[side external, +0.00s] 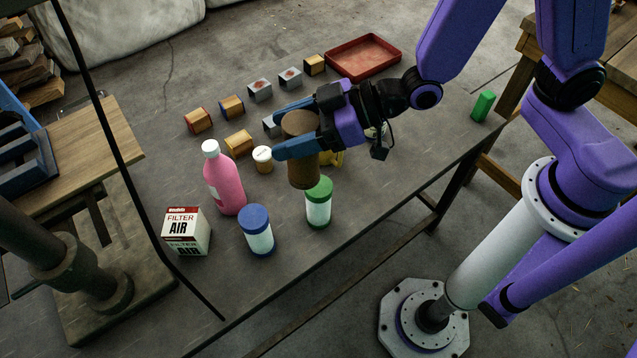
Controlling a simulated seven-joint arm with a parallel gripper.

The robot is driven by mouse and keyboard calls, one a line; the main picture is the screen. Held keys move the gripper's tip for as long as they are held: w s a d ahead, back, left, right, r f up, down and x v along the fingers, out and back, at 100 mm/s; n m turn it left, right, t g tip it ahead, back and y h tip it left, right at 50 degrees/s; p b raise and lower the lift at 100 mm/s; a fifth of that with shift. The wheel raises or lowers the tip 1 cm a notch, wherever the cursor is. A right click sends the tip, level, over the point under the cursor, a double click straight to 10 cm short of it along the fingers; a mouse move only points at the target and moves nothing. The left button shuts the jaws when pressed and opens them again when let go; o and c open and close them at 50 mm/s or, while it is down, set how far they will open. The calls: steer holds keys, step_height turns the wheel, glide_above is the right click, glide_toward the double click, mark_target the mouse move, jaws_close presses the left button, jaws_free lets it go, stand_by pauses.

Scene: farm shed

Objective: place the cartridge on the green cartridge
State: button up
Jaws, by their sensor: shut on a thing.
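My gripper (281,132), with blue fingers, is shut on a brown cylindrical cartridge (303,172). The cartridge is upright, and one finger crosses its middle. The green cartridge (318,206), a pale cylinder with a green top and a green base ring, stands upright on the table. The lower end of the brown cartridge shows just above and slightly left of the green top and overlaps its edge in the picture. I cannot tell whether they touch.
A blue-capped cartridge (257,232), a pink bottle (224,182), a filter box (186,232) and a white-topped jar (263,159) stand to the left. Several small boxes, a red tray (363,57) and a green block (483,106) lie farther back. The table's right side is mostly clear.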

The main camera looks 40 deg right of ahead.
mark_target(310, 112)
steer(key=d, duration=0.1)
steer(key=d+r, duration=0.1)
steer(key=d, duration=0.1)
steer(key=shift+w+d+r, duration=0.15)
steer(key=shift+r, duration=0.2)
steer(key=shift+f, duration=3.95)
steer(key=shift+f, duration=0.1)
steer(key=o, duration=1.2)
steer(key=shift+f, duration=0.1)
steer(key=shift+v, duration=3.9)
